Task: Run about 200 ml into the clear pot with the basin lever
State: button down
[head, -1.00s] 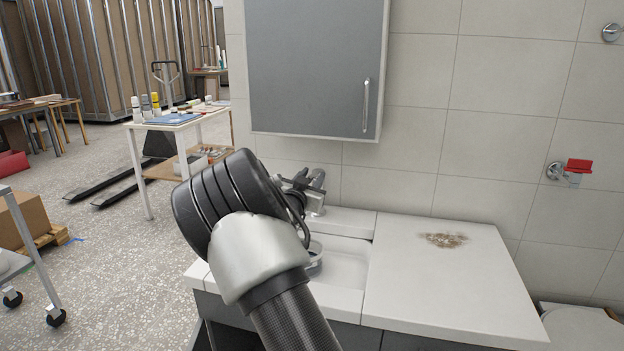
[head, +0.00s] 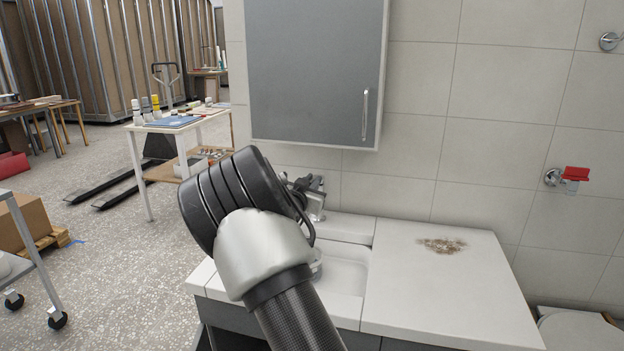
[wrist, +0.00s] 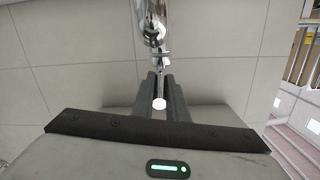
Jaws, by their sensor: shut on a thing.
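The chrome basin tap (head: 316,207) stands at the back of the white basin (head: 345,274), and its body shows at the top of the wrist view (wrist: 151,18). My gripper (wrist: 160,86) is shut on the thin basin lever (wrist: 159,104), whose pale round end shows between the two dark fingers. In the head view my gripper is at the tap, mostly hidden behind my arm. The clear pot (head: 317,265) is in the basin, and only a bit of its right side shows past my arm. Its water level cannot be seen.
A white counter (head: 450,285) with a brownish patch (head: 441,245) lies right of the basin. A grey wall cabinet (head: 312,70) hangs above the tap. A red-handled wall fitting (head: 573,175) is at the right. A white work table (head: 175,124) stands at the left behind open floor.

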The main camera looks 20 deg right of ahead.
jog(key=c, duration=1.7)
grip_release()
jog(key=shift+c, duration=0.2)
jog(key=p+v, duration=0.2)
jog(key=v, duration=1.5)
jog(key=shift+s+a, duration=0.15)
jog(key=shift+a, duration=0.1)
